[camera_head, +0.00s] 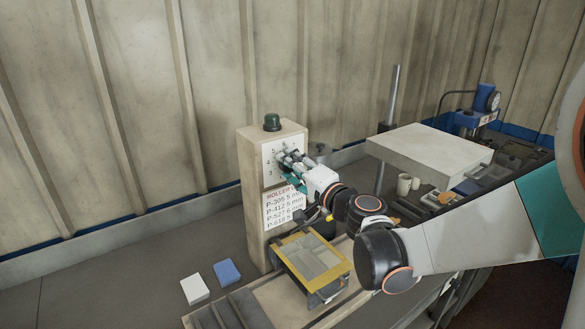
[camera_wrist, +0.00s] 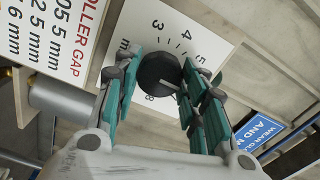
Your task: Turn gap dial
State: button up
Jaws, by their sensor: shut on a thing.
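The gap dial is a round black knob (camera_wrist: 158,74) on a white numbered plate (camera_wrist: 196,28), with a light pointer line on it. In the wrist view the teal fingers of my gripper (camera_wrist: 160,85) are on both sides of the knob and shut on it. The digits 3, 4 and 5 show along the plate's upper edge, and an 8 shows below the knob. In the head view my gripper (camera_head: 290,160) is at the plate (camera_head: 269,165) on the front of a wooden post (camera_head: 250,190) and hides the knob.
A roller gap chart (camera_head: 284,208) hangs below the dial. A green dome (camera_head: 272,121) tops the post. A yellow-framed box (camera_head: 312,262) stands below my arm. White (camera_head: 195,289) and blue (camera_head: 227,271) blocks lie at the left. A pale raised slab (camera_head: 430,143) stands at the right.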

dwell(0.4)
jog(key=o, duration=1.1)
jog(key=v, duration=1.2)
jog(key=shift+f, duration=0.1)
